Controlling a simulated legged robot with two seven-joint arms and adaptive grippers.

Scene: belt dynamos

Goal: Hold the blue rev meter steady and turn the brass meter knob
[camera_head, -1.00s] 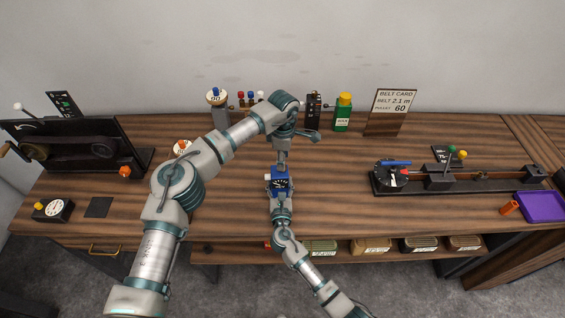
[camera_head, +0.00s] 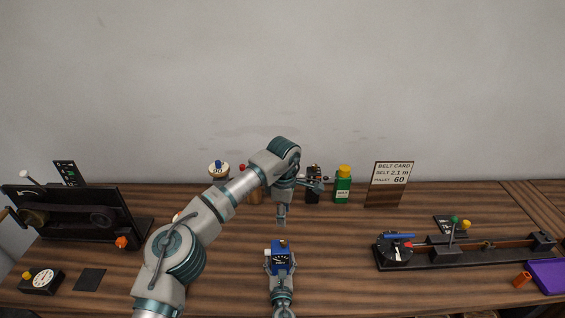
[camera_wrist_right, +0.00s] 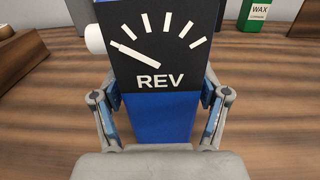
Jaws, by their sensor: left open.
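The blue rev meter (camera_head: 287,270) stands upright in the middle of the bench, its dark dial facing me. The brass knob (camera_head: 283,242) shows at its top; the right wrist view cuts off the top. A white round part sticks out at its left side. In the right wrist view, the meter (camera_wrist_right: 155,115) shows REV and a white needle pointing up-left. My right gripper (camera_wrist_right: 160,118) has a finger against each side of its blue body. My left gripper (camera_head: 282,221) is open and empty, pointing down just behind and above the knob, apart from it.
A green wax tin (camera_head: 342,190) and belt card (camera_head: 388,186) stand at the back. A black rail device (camera_head: 465,253) and purple tray (camera_head: 550,275) are at right. A dark belt machine (camera_head: 75,215) and small dial box (camera_head: 42,281) are at left. Bench around the meter is clear.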

